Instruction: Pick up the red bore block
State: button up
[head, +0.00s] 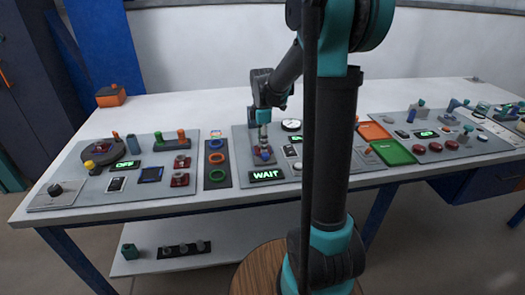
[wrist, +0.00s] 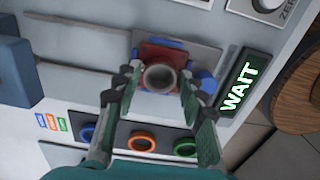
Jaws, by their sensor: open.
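The red bore block (wrist: 160,54) sits on a grey plate in the middle of the wrist view. A round grey bore (wrist: 159,76) faces up at the camera, and blue parts (wrist: 204,82) show beside the block. My gripper (wrist: 156,88) is open, its two fingers reaching toward either side of the bore. Whether the fingers touch the block cannot be told. In the head view my gripper (head: 264,136) points down over the panel, above the small red block (head: 257,158), which it partly hides.
A lit WAIT sign (head: 267,175) lies beside the block. A dark strip with coloured rings (head: 217,157) is to its left. A green tray (head: 394,152) and an orange tray (head: 373,130) lie to the right. The white tabletop behind the panels is mostly clear.

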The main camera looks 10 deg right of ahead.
grip_shut()
jog(key=shift+r, duration=0.2)
